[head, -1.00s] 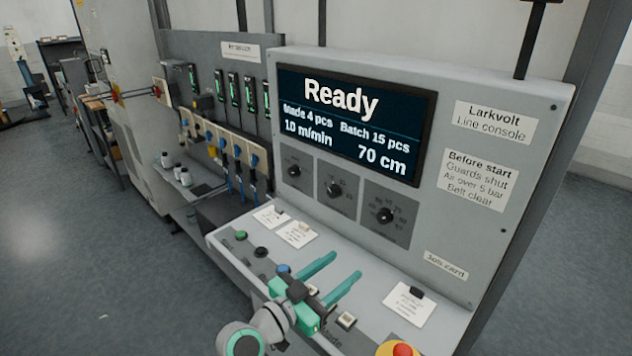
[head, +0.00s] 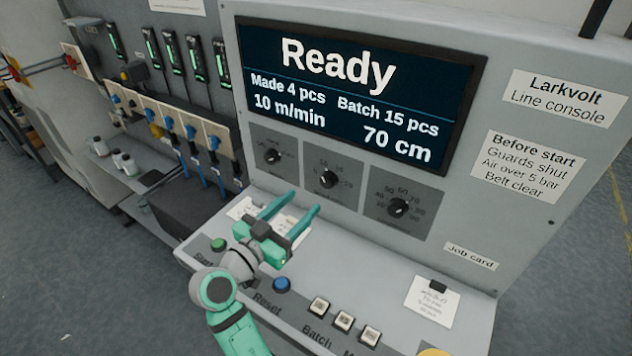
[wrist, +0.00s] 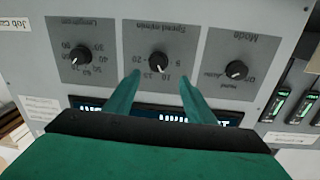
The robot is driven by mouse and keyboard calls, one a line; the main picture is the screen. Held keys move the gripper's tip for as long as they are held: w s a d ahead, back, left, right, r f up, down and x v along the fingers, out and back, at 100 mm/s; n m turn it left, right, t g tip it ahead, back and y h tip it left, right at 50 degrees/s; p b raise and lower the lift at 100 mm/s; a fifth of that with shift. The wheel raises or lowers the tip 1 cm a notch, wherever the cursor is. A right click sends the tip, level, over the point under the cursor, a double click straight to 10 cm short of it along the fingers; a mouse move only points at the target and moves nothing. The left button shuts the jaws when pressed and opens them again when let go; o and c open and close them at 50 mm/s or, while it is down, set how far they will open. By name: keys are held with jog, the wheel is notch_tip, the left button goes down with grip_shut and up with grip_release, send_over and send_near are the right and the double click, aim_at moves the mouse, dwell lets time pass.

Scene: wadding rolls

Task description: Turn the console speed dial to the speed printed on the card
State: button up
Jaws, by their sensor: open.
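The console's speed dial (head: 328,180) is the middle of three black knobs under the screen, and the screen (head: 350,95) reads 10 m/min. In the wrist view the speed dial (wrist: 158,62) appears upside down, a little beyond and between my fingertips. My gripper (head: 292,204) is open and empty, in front of the panel and below the dial, apart from it. The job card (head: 433,302) is clipped on the sloping desk at the right. Its print is too small to read.
The mode knob (head: 272,157) is left of the speed dial and the length knob (head: 398,208) right. The desk carries a green button (head: 218,244), a blue Reset button (head: 282,284) and several square white buttons. Other cards lie partly behind my gripper.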

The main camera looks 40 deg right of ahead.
aim_at(325, 183)
jog(key=x, duration=0.8)
jog(key=shift+s+d, duration=0.15)
jog(key=shift+d, duration=0.25)
jog(key=c, duration=1)
